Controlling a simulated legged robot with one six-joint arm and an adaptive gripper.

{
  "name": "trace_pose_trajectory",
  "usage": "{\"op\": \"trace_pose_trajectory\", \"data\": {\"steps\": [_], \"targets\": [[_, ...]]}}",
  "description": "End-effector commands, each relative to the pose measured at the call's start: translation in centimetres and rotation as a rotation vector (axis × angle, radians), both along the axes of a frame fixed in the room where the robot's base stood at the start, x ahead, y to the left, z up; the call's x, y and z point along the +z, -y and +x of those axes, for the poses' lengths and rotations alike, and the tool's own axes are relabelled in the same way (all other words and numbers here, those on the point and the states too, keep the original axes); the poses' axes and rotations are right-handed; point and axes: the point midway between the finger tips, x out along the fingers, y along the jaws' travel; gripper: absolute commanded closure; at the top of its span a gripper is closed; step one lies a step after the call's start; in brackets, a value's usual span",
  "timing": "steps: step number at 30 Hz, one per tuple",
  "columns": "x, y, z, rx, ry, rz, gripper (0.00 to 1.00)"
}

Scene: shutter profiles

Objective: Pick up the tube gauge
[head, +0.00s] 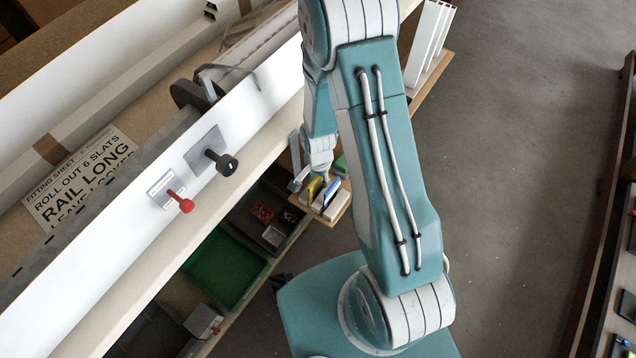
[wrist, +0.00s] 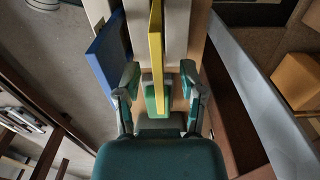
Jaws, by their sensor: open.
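My gripper (wrist: 160,82) is open in the wrist view, with one finger on each side of an upright yellow plate (wrist: 156,45) and a green piece (wrist: 151,103). Neither is visibly gripped. A blue plate (wrist: 108,57) stands to the left, outside the fingers. In the head view my gripper (head: 308,178) is low beside the bench, close to the yellow plate (head: 314,190) and the blue plate (head: 331,194). These stand in white blocks (head: 328,209) on a small wooden shelf. I cannot tell which piece is the tube gauge.
The long bench with a white front rail (head: 140,215) runs diagonally at left, carrying a black knob (head: 226,165) and a red lever (head: 184,203). A green tray (head: 222,268) and dark bins sit below it. The floor (head: 530,130) at right is clear.

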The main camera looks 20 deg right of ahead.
Motion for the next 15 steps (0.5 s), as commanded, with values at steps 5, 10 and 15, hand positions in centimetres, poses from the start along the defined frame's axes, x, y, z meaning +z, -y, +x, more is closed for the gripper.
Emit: {"op": "trace_pose_trajectory", "data": {"steps": [5, 10, 15], "targets": [[-0.25, 0.0, 0.0, 0.0, 0.0, 0.0, 0.49], [-0.41, 0.0, 0.0, 0.0, 0.0, 0.0, 0.49], [-0.4, 0.0, 0.0, 0.0, 0.0, 0.0, 0.49]]}}
